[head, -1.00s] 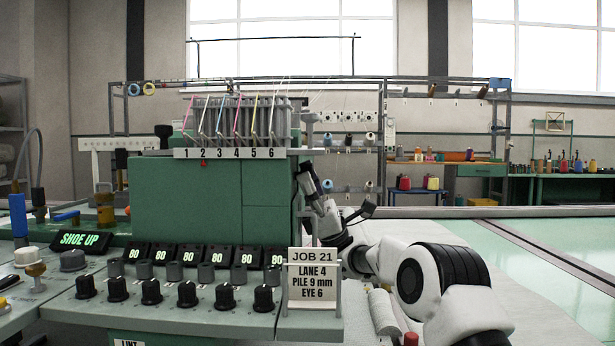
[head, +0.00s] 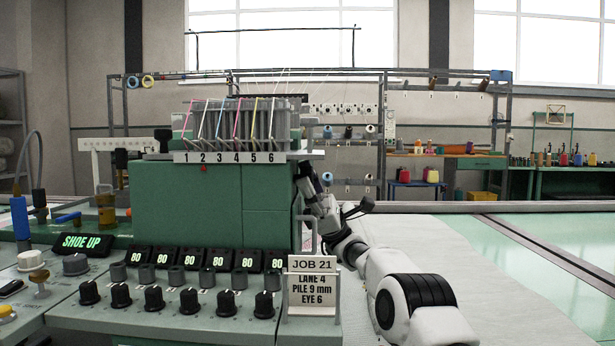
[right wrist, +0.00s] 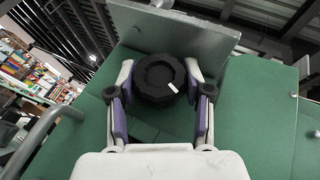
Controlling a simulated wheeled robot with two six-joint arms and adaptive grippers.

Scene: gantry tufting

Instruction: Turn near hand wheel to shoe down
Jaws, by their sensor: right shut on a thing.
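The near hand wheel (right wrist: 158,98) is a black, many-sided knob with a small white mark, on the green machine's side face. It shows in the right wrist view. My right gripper (right wrist: 160,84) has its two purple-padded fingers on either side of the wheel and is shut on it. In the head view my right gripper (head: 305,178) is at the right end of the green machine housing (head: 185,205), and the wheel is hidden there. The shoe display (head: 82,242) glows green and reads SHOE UP. My left gripper is not in view.
A console of black knobs (head: 187,300) and displays reading 80 stands in front. The JOB 21 card (head: 312,287) stands close to my right arm. A grey bent rail (right wrist: 38,138) runs left of the gripper. Pale cloth (head: 450,250) lies to the right.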

